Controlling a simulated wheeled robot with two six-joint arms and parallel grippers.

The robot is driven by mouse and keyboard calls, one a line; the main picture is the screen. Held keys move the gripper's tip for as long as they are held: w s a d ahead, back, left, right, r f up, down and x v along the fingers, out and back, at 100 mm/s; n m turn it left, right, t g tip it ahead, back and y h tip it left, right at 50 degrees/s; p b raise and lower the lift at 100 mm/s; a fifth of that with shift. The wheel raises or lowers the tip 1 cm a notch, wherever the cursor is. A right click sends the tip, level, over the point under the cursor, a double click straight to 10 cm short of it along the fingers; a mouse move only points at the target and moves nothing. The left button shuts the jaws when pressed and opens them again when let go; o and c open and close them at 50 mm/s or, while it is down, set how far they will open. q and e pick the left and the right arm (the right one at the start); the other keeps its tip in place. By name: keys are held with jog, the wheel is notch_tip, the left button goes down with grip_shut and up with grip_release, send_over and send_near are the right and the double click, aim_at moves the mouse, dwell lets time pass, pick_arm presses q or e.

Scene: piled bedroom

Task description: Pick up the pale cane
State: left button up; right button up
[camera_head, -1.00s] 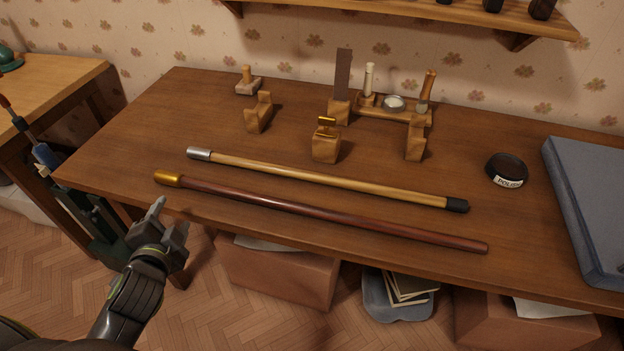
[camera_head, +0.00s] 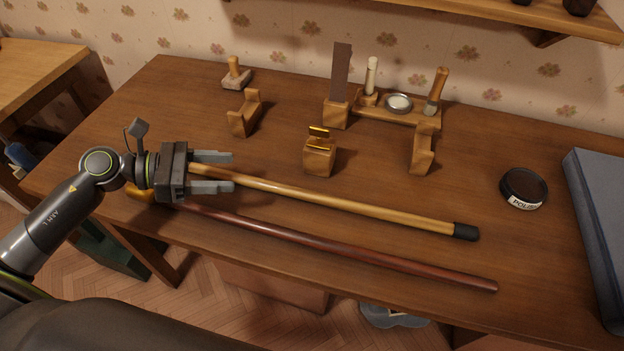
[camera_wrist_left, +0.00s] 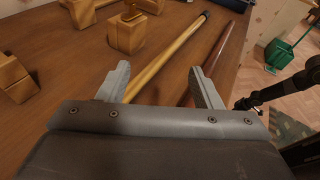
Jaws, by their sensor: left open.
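The pale cane (camera_head: 340,202) lies on the wooden desk, with its black tip at the right. My left gripper (camera_head: 232,172) is open over the left part of the pale cane, fingers pointing right. In the left wrist view, the pale cane (camera_wrist_left: 170,58) runs through the gap between the open fingers (camera_wrist_left: 160,68). I cannot tell how far the fingers are above the desk.
A dark red cane (camera_head: 335,247) lies in front, close to my nearer finger. Wooden cradles (camera_head: 320,155) and (camera_head: 423,148), a brush rack (camera_head: 398,116), a polish tin (camera_head: 523,188) and a blue case (camera_head: 600,215) stand around.

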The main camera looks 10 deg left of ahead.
pick_arm(q)
jog(key=shift+a+f+m+g+y, duration=0.45)
jog(key=shift+f+m+g, duration=0.3)
jog(key=shift+m+g, duration=0.2)
jog(key=p, duration=0.2)
send_near(304, 192)
jog(key=x, duration=0.4)
jog(key=shift+w+r, duration=0.1)
jog(key=shift+w+d, duration=0.15)
jog(key=shift+d, duration=0.2)
jog(key=p+x, duration=0.1)
jog(key=x, duration=0.2)
jog(key=shift+w+d+f+p, duration=0.2)
jog(key=shift+d+f+p, duration=0.1)
jog(key=shift+d+f, duration=0.25)
jog(key=shift+r, duration=0.1)
pick_arm(e)
jog(key=r, duration=0.3)
jog(key=shift+w+d+r, duration=0.15)
jog(key=shift+w+r, duration=0.15)
jog(key=shift+w, duration=0.05)
pick_arm(q)
jog(key=shift+s, duration=0.1)
jog(key=c, duration=1.2)
